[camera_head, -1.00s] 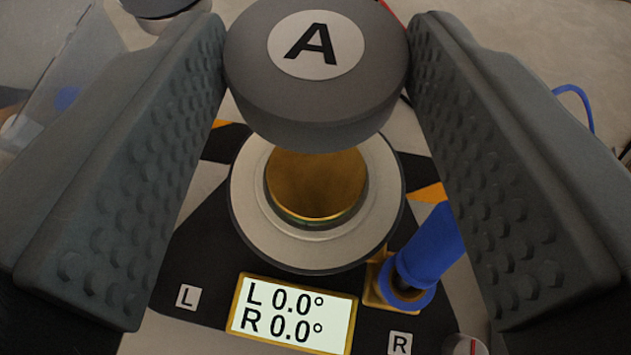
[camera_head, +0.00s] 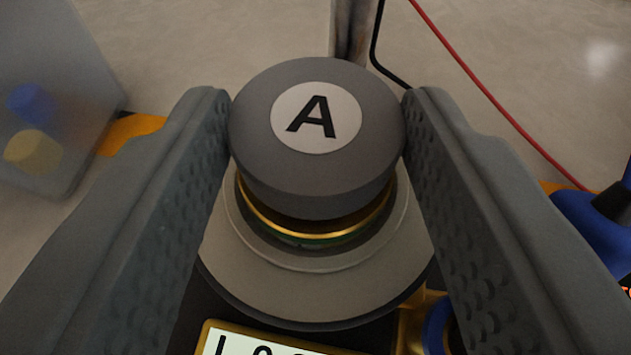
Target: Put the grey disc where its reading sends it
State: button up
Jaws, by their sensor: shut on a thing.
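The grey disc (camera_head: 310,182), with a white circle and a black letter A on top, is between the two fingers of my gripper (camera_head: 317,120). The gripper is shut on its sides. The disc is right over the round brass-rimmed seat (camera_head: 300,238) in the middle of a pale grey ring (camera_head: 335,292). A thin band of brass shows below the disc; I cannot tell whether the disc touches the seat. The display (camera_head: 250,343) in front is cut off by the bottom edge, and only the tops of its characters show.
A translucent bin (camera_head: 85,75) with a blue piece and a yellow piece stands at the left. A red cable (camera_head: 480,85) and a black cable (camera_head: 376,45) run behind. A blue object (camera_head: 595,225) is at the right edge. A post (camera_head: 352,30) stands behind the disc.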

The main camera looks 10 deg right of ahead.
jog(key=shift+f, duration=0.3)
jog(key=o, duration=1)
jog(key=shift+s, duration=0.1)
jog(key=v, duration=1.7)
jog(key=shift+s+a+f, duration=0.1)
jog(key=shift+s+f, duration=0.1)
jog(key=shift+f, duration=0.05)
jog(key=shift+s+r, duration=0.1)
